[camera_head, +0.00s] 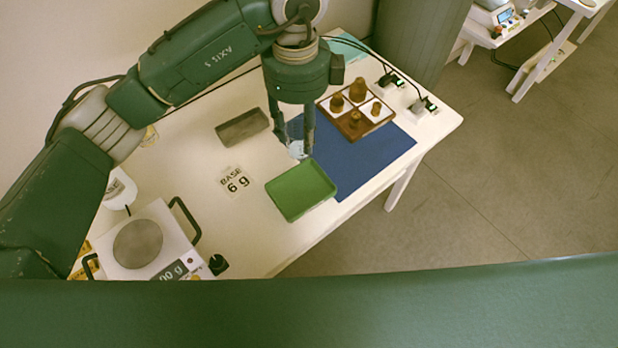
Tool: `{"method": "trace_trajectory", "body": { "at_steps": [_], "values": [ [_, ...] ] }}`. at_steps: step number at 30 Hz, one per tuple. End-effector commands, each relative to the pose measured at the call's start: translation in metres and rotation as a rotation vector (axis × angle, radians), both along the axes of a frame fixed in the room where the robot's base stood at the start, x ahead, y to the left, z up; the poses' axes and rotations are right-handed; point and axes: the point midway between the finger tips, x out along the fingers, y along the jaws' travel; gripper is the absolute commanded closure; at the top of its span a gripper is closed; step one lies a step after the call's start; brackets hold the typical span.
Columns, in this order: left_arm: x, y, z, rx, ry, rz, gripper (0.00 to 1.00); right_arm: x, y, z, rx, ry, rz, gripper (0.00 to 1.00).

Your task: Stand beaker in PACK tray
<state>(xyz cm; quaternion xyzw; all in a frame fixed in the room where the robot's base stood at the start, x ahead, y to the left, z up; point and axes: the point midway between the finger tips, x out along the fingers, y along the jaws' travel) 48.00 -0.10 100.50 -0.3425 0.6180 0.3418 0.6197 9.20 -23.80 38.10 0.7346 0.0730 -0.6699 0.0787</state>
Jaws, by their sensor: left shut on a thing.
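My left gripper (294,150) points down over the table and is shut on a clear glass beaker (297,149), which is upright between its fingers. The fingers hide part of the beaker. They are just behind a green tray (301,211), which is empty. I see no PACK lettering on the green tray or anywhere else. I cannot tell whether the beaker touches the surface below. My right gripper is out of view.
A blue mat (375,160) carries a brown divided tray (355,139) with several brown bottles. A scale (138,244) stands front left. Cables and plugs (390,81) are at the back right.

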Motion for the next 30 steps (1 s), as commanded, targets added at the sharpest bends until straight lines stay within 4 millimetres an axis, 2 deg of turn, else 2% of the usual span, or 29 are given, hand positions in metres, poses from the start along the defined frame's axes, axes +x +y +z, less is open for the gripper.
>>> {"method": "trace_trajectory", "body": {
  "at_steps": [6,12,15,20,27,30],
  "values": [
    [-0.002,0.001,-0.058,0.003,0.007,0.001,0.88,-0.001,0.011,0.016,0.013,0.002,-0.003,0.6],
    [-0.002,0.001,-0.108,0.002,0.005,0.0,0.88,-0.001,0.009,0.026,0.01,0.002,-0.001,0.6],
    [-0.001,0.001,-0.124,0.001,0.002,0.0,0.88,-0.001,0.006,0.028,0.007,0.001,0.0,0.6],
    [-0.001,0.001,-0.137,0.001,0.002,-0.001,0.88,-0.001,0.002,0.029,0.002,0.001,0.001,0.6],
    [-0.001,0.0,-0.171,0.0,0.002,-0.001,0.88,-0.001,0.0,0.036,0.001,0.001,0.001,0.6],
    [-0.001,0.0,-0.177,0.001,0.001,-0.002,0.88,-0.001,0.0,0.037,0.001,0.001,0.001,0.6]
  ]
}}
